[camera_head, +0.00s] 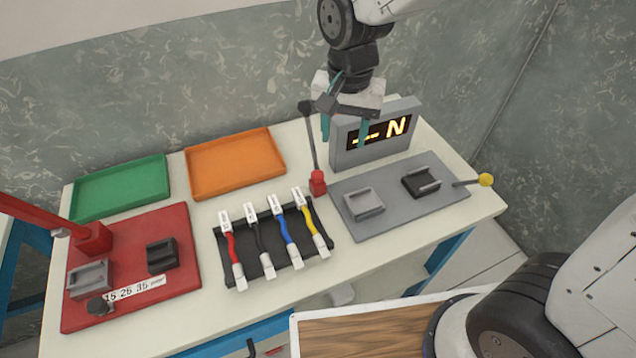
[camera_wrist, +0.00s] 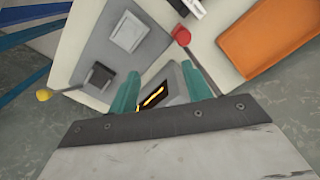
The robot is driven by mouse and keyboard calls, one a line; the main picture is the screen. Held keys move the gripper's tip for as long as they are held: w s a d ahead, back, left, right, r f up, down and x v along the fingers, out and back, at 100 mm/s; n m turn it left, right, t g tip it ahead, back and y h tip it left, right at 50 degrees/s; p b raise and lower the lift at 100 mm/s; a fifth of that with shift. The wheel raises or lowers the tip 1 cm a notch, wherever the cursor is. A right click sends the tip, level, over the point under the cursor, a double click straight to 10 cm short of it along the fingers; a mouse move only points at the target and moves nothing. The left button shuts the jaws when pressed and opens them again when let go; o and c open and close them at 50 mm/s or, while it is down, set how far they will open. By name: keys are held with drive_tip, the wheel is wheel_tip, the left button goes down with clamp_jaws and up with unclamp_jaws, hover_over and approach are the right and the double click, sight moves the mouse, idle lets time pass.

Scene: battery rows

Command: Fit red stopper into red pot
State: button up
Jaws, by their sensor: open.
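No red stopper or red pot can be made out in either view. The red items in view are a red board (camera_head: 185,285) at the left, a red post (camera_head: 93,238) on it, and a small red block (camera_head: 318,182) at the foot of a dark lever. The red block also shows in the wrist view (camera_wrist: 181,36). My gripper (camera_head: 345,130) is open and empty, its teal fingers apart, above the back of the table in front of the display. The fingers also show in the wrist view (camera_wrist: 160,88).
A green tray (camera_head: 120,212) and an orange tray (camera_head: 236,188) lie at the back left. A dark rack (camera_head: 267,268) holds several coloured cables. A grey board (camera_head: 385,221) with two holders lies right, before a lit display (camera_head: 347,157). A yellow-knobbed lever (camera_head: 486,180) sticks out right.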

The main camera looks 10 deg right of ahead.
hover_over(318, 174)
drive_tip(key=shift+m, duration=0.4)
wheel_tip(318, 174, down, 5)
drive_tip(key=shift+s+a+r, duration=0.1)
drive_tip(key=shift+r, duration=0.1)
wheel_tip(318, 174, down, 8)
clamp_jaws()
